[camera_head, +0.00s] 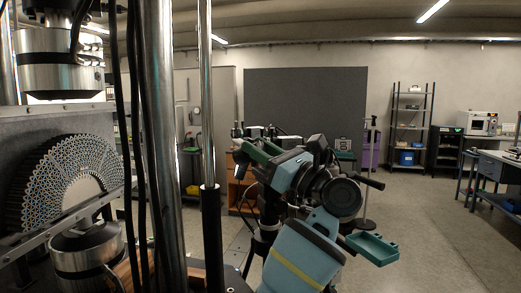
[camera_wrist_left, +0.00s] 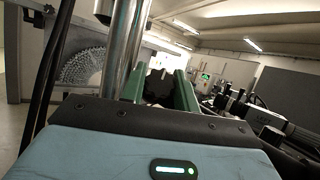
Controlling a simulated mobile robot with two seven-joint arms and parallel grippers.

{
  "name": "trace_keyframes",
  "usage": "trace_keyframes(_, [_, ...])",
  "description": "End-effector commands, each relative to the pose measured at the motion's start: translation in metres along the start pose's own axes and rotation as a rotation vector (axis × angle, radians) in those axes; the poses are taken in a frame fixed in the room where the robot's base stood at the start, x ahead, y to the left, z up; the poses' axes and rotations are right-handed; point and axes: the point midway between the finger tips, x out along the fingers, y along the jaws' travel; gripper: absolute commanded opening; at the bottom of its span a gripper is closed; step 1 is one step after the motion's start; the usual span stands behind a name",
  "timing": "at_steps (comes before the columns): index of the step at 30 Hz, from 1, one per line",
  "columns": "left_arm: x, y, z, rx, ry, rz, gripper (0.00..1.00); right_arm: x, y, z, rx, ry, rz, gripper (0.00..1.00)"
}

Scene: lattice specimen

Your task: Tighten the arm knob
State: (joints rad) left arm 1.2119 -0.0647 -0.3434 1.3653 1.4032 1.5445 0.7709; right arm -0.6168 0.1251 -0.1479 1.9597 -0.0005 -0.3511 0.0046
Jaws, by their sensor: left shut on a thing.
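My left gripper (camera_head: 248,150) is in the middle of the head view, on the end of my pale blue arm, with its green fingers pointing left. In the left wrist view the two green fingers (camera_wrist_left: 158,88) close around a dark piece (camera_wrist_left: 157,86), which seems to be the arm knob. The fingers and gripper body hide much of it, so its shape and how far it is turned cannot be told. In the head view a black upright stand (camera_head: 268,215) is below the gripper.
A test frame with steel columns (camera_head: 165,150) stands at left, close to my left arm. Open floor (camera_head: 430,235) lies beyond, with shelves (camera_head: 410,125) behind.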

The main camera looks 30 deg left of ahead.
Motion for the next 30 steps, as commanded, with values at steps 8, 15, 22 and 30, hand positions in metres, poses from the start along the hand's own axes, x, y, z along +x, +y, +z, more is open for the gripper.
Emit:
trace_keyframes(8, [0.000,0.000,0.000,0.001,-0.002,0.001,0.52,0.000,-0.001,0.000,0.000,0.001,-0.001,0.49])
trace_keyframes(15, [-0.003,0.000,-0.001,0.001,-0.001,0.000,0.52,0.000,-0.001,0.002,0.001,-0.004,-0.002,0.49])
trace_keyframes(22, [-0.033,-0.003,-0.006,0.006,0.003,-0.005,0.52,0.002,-0.004,0.025,0.009,-0.047,-0.007,0.49])
trace_keyframes(30, [-0.070,-0.002,-0.005,0.005,0.000,-0.003,0.52,0.003,-0.009,0.042,0.024,-0.078,-0.013,0.49])
